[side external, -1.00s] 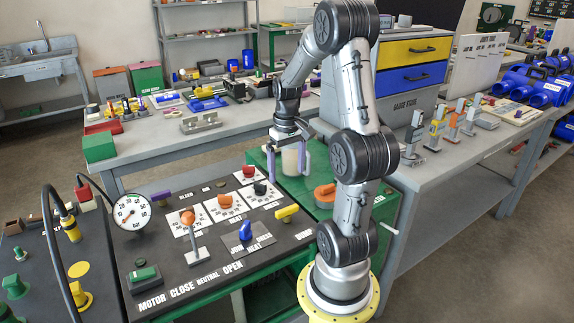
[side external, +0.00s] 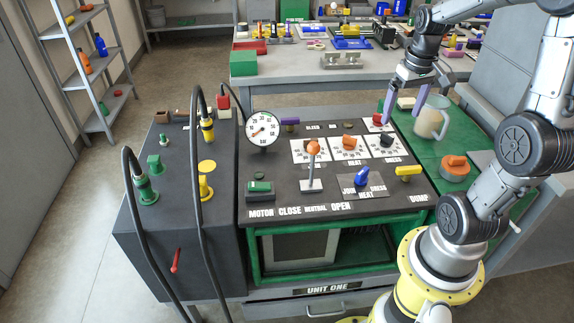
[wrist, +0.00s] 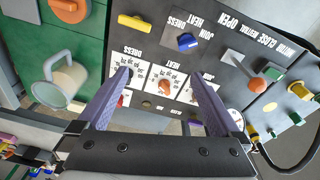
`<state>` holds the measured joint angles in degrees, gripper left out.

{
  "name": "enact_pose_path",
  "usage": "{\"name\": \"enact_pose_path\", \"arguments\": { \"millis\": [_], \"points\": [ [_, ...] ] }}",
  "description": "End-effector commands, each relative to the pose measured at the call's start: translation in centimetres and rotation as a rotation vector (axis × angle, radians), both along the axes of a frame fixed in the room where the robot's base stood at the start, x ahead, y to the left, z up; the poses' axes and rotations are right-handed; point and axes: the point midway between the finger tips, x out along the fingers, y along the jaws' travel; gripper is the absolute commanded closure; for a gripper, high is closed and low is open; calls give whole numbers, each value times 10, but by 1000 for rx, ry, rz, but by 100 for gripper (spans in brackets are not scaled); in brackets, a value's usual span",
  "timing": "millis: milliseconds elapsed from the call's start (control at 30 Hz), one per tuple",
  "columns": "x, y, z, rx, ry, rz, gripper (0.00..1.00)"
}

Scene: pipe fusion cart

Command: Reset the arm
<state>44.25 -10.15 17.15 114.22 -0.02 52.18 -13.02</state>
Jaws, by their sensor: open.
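My gripper (side external: 402,108) has two purple fingers spread apart with nothing between them. It hangs over the back right of the black control panel (side external: 272,186), between the red knob (side external: 378,119) and the clear mug (side external: 429,122). In the wrist view my gripper (wrist: 162,80) points at the panel's dial cards, fingers wide apart. An orange knob (wrist: 165,87) shows between the fingers, beyond them. I cannot tell the exact height of the fingertips above the panel.
An orange-topped lever (side external: 312,165) stands up from the panel. The mug and an orange item (side external: 455,166) stand on the green surface at right. A gauge (side external: 262,130) and black hoses (side external: 200,180) rise at left. A grey bench (side external: 270,83) stands behind.

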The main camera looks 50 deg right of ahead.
Motion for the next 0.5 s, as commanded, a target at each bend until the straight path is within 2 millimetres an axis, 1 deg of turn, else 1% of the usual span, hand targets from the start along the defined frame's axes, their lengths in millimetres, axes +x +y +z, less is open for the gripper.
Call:
{"name": "enact_pose_path", "arguments": {
  "millis": [33, 67, 100, 167, 200, 233, 300, 400, 500],
  "points": [
    [11, 23, 15, -30, -34, 80, 0],
    [15, 37, 22, -44, -52, 120, 0],
    [19, 54, 31, -61, -78, 171, 0],
    [21, 80, 43, -83, -117, 245, 0],
    [20, 98, 50, -94, -145, 294, 0],
    [19, 111, 55, -102, -166, 329, 0],
    [11, 140, 64, -116, -217, 407, 0],
    [-5, 175, 72, -123, -288, 505, 0],
    [-24, 199, 74, -118, -347, 574, 0]
  ]
}}
